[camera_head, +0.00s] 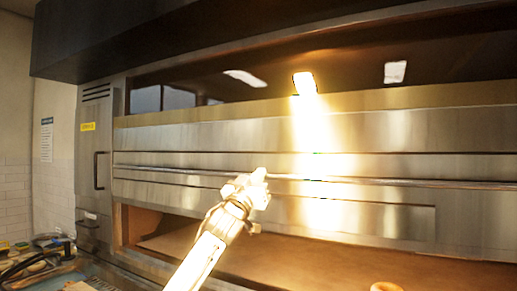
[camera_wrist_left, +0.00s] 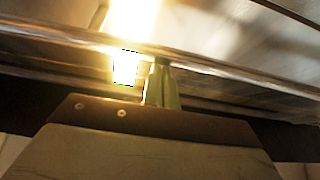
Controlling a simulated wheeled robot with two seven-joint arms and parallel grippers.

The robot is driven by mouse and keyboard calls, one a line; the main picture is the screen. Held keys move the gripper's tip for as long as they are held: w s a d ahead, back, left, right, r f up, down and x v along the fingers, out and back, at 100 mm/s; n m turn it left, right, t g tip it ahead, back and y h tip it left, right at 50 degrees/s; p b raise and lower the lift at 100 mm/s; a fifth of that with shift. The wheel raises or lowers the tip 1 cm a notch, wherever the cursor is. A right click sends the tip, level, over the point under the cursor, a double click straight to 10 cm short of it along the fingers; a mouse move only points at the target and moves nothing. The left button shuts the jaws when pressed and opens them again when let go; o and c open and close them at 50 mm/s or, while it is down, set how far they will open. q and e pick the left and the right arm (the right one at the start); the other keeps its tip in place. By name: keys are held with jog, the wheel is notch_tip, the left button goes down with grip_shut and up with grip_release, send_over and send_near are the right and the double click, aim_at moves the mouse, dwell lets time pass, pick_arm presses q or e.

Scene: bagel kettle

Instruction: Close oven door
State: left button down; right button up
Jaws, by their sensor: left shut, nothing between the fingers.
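The oven (camera_head: 300,135) is a wide stainless steel deck oven. Its steel door panel (camera_head: 370,217) has a long horizontal bar handle (camera_head: 400,183) along it. Below the panel the oven opening shows a tan deck (camera_head: 300,249), so the door is not shut over it. My left gripper (camera_head: 259,176) is shut and empty, and its tips overlap the bar handle in the head view. In the left wrist view the shut fingers (camera_wrist_left: 160,68) point up to the bar (camera_wrist_left: 215,63); I cannot tell whether they touch it.
A side panel with a dark vertical handle (camera_head: 97,171) stands at left. A counter with dark cluttered items (camera_head: 35,262) is at lower left. Bright glare hides part of the steel front.

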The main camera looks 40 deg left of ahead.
pick_arm(q)
notch_tip(320, 180, down, 24)
jog(key=b, duration=1.2)
jog(key=shift+w, duration=0.35)
jog(key=shift+f, duration=0.15)
notch_tip(320, 180, up, 4)
jog(key=s+p, duration=0.1)
jog(key=p, duration=0.3)
jog(key=b+v, duration=0.1)
jog(key=v, duration=0.9)
jog(key=shift+r, duration=0.25)
